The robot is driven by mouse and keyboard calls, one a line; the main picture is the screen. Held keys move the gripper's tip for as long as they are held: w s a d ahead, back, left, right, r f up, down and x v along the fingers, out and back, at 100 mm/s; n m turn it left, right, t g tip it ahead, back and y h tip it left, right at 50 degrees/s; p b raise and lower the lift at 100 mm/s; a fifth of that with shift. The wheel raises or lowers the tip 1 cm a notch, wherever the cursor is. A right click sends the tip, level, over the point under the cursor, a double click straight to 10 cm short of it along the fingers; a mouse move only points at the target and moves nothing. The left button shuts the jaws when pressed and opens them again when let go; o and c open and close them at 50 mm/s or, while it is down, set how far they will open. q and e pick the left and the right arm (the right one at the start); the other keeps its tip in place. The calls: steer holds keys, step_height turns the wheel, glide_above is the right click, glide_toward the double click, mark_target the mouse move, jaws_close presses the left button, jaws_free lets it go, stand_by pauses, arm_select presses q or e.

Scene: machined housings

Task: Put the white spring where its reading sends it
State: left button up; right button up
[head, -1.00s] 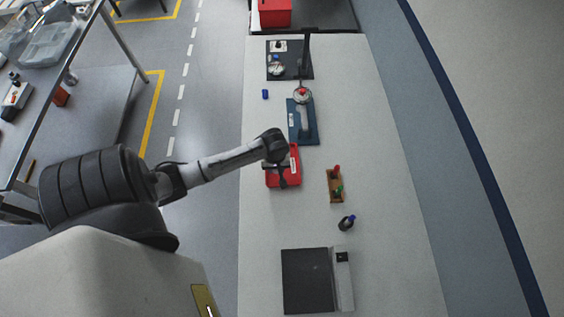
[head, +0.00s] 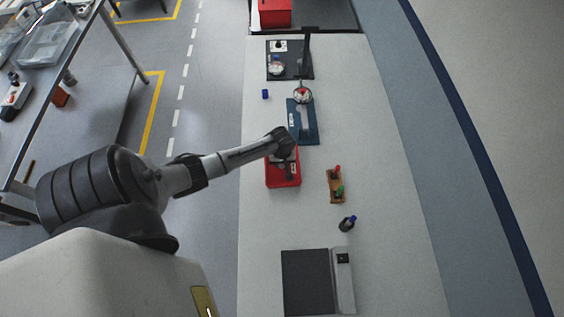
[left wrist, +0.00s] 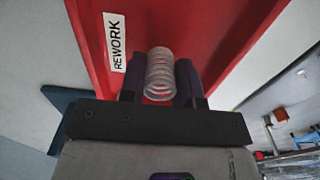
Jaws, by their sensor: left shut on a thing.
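The white spring (left wrist: 159,72) is a coil held upright between the two dark fingertips of my left gripper (left wrist: 160,80). Behind it in the left wrist view is the red bin (left wrist: 225,35) with a white REWORK label (left wrist: 115,42). In the head view my left gripper (head: 286,168) is over the same red bin (head: 284,183) in the middle of the bench. The spring cannot be made out in the head view. I cannot tell how far it is from the bin floor. My right gripper is not in view.
A blue stand with a dial gauge (head: 314,134) stands just behind the bin. A wooden rack (head: 334,176) with red and green items is to the right, with a dark bottle (head: 346,225) nearby. A flat dark-topped device (head: 305,285) is in front. The bench's right side is clear.

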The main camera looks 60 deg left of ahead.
arm_select(q)
steer(key=shift+f, duration=0.1)
steer(key=o, duration=1)
step_height(320, 180, up, 12)
steer(key=p, duration=0.1)
steer(key=s+d+m+t, duration=0.1)
steer(key=s+d+m, duration=0.7)
steer(key=d, duration=0.5)
steer(key=s+d+r+m+t, duration=0.2)
steer(key=s+d+r+m, duration=0.5)
steer(key=s+d+r, duration=0.1)
steer(key=shift+s+d+t, duration=0.2)
steer(key=shift+d+t, duration=0.1)
steer(key=shift+d, duration=0.5)
